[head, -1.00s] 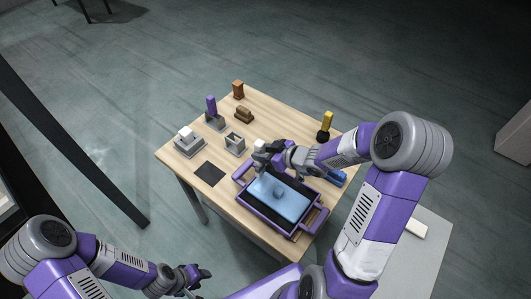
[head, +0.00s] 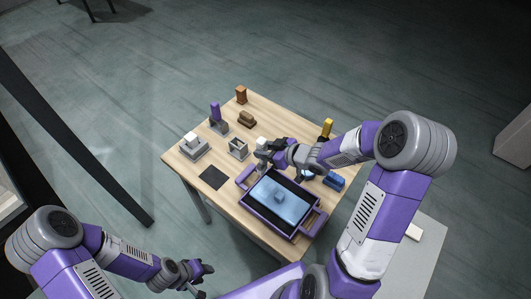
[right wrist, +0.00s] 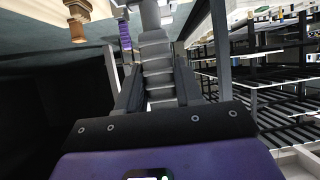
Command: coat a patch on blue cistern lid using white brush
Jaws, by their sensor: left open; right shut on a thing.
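The blue cistern lid (head: 290,208), with a darker blue round spot or knob near its middle, lies in a purple-rimmed dark tray (head: 270,229) with handles. My right gripper (head: 264,161) is over the tray's far left corner, beside the lid. It is shut on the white brush; its white end (head: 262,142) shows just beyond the fingers. In the right wrist view the pale ribbed brush handle (right wrist: 156,68) stands between the two dark fingers. The brush's bristles cannot be made out. My left gripper (head: 205,278) is open and empty, off the table's near left side.
A grey holder with a purple upright (head: 215,111), a white block on a grey base (head: 192,143), a grey open box (head: 238,149), brown blocks (head: 246,119) and a dark mat (head: 213,177) occupy the left. A yellow-topped item (head: 327,127) and blue block (head: 334,180) stand right.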

